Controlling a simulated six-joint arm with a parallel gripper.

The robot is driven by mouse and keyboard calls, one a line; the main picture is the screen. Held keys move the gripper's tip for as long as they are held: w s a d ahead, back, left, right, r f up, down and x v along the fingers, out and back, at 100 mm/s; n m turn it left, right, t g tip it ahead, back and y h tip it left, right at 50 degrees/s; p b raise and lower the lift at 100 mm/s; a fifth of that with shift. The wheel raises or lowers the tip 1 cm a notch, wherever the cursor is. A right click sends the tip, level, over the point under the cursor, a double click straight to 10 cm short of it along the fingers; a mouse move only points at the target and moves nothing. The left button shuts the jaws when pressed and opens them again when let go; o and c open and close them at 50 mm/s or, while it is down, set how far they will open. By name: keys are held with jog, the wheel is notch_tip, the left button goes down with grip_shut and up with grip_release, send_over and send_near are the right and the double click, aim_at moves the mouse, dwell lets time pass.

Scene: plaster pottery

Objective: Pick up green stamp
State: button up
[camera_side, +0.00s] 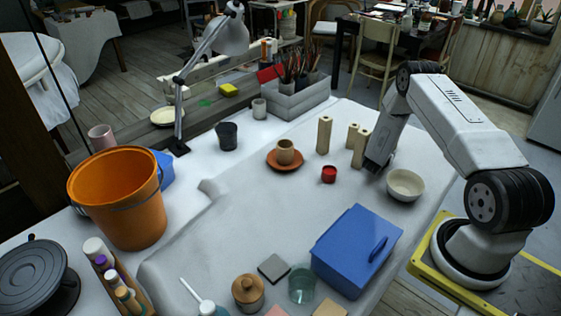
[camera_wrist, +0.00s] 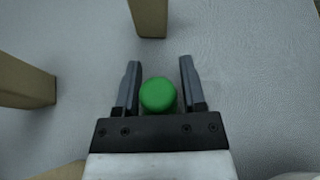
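The green stamp (camera_wrist: 158,95) shows in the wrist view as a round green top, standing on the pale table. My gripper (camera_wrist: 159,72) is open, with one finger on each side of the stamp. A thin gap shows between the stamp and each finger, the left one being narrower. In the side view my gripper (camera_side: 374,163) is low at the table near the wooden posts, and the green stamp is hidden there.
Several upright wooden posts (camera_side: 324,135) stand close by; two show in the wrist view, one ahead (camera_wrist: 148,18) and one at left (camera_wrist: 25,84). A white bowl (camera_side: 405,186) is right of my gripper. A red round piece (camera_side: 329,174) and a blue box (camera_side: 357,250) stand nearer the camera.

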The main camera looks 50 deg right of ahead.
grip_shut()
jog(key=shift+r, duration=0.2)
jog(key=shift+r, duration=0.95)
jog(key=s+a+r, duration=1)
jog(key=shift+r, duration=0.35)
